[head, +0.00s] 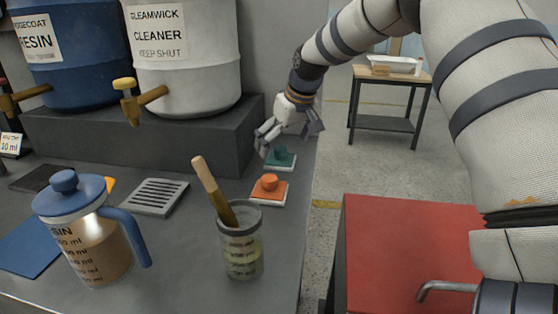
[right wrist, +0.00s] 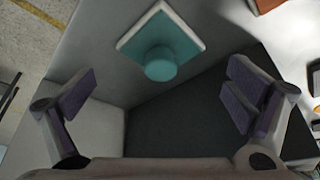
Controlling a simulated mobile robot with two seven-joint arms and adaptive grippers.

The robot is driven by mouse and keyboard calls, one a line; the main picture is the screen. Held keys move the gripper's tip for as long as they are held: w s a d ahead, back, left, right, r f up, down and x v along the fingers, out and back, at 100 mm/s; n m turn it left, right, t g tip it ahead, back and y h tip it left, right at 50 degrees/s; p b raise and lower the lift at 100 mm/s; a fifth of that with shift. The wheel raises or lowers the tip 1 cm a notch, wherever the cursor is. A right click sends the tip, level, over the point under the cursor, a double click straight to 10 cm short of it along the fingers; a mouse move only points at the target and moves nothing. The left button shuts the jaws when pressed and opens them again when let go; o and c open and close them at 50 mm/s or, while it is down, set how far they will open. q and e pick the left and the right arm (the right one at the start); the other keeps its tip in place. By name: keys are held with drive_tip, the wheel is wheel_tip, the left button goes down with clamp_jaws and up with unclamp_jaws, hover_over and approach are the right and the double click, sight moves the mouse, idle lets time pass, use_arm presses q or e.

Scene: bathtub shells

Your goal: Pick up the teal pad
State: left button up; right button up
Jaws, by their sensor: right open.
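The teal pad (head: 280,160) is a small square with a white edge and a round teal knob on top. It lies on the grey bench near its right edge, behind the orange pad. In the right wrist view the teal pad (right wrist: 181,40) shows whole at the top centre, beyond the fingertips. My right gripper (head: 288,136) is just above and behind the teal pad, with its fingers spread. In the right wrist view the gripper (right wrist: 160,105) is open and empty, with the pad not between its fingers. My left gripper is not in view.
An orange pad (head: 269,188) lies just in front. A jar (head: 241,250) with a wooden-handled tool, a blue-lidded jug (head: 95,250) and a slotted tray (head: 154,196) stand on the bench. A dark raised block (head: 150,140) bears two drums. A red cabinet (head: 405,250) is at right.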

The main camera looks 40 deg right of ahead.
sight(282, 149)
drive_tip(key=x, duration=0.3)
drive_tip(key=shift+f, duration=0.2)
drive_tip(key=shift+r, duration=0.25)
drive_tip(key=shift+c, duration=0.2)
drive_tip(key=c, duration=1.8)
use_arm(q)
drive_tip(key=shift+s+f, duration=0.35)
use_arm(e)
drive_tip(key=shift+s+f, duration=0.1)
drive_tip(key=shift+s, duration=0.05)
drive_tip(key=shift+c, duration=0.4)
